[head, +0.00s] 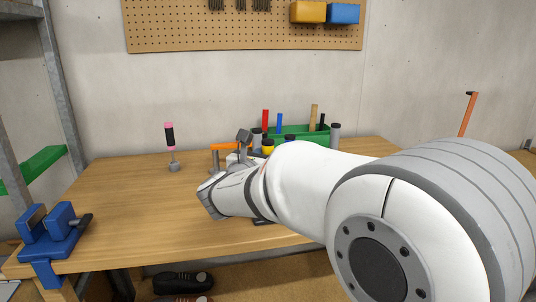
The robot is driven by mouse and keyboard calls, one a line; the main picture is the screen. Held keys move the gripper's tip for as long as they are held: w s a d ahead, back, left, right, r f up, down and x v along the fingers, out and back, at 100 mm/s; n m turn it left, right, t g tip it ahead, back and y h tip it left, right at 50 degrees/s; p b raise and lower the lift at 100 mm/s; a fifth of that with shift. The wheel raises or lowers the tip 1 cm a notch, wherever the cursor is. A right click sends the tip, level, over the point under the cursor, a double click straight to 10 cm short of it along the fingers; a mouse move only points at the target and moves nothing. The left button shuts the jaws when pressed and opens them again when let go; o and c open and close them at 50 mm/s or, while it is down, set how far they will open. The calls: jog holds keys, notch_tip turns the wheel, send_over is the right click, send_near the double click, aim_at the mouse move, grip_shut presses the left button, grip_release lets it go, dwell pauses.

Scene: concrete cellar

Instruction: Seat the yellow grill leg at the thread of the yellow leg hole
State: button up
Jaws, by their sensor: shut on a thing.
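My arm (310,190) reaches from the right over the workbench and covers its middle. My gripper's fingers are hidden behind the arm, so what is between them does not show. A small yellow piece (267,146) shows just above the arm, among dark parts. I cannot tell whether it belongs to the yellow grill leg or the yellow leg hole. The leg's seating and any contact with the thread are hidden. A dark edge of something shows low under the arm.
The wooden bench (130,205) is clear at left. A blue vise (50,238) sits at its front left corner. A pink and black handled tool (170,140) stands behind. An orange item (230,146) and a green tool tray (300,130) are near the back.

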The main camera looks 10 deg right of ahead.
jog(key=shift+f, duration=0.15)
jog(key=shift+f+b, duration=0.3)
jog(key=shift+b, duration=0.1)
jog(key=shift+f+b, duration=0.5)
jog(key=shift+f, duration=0.15)
jog(key=o, duration=1.1)
jog(key=shift+r, duration=0.1)
jog(key=v, duration=0.8)
jog(key=shift+p, duration=0.4)
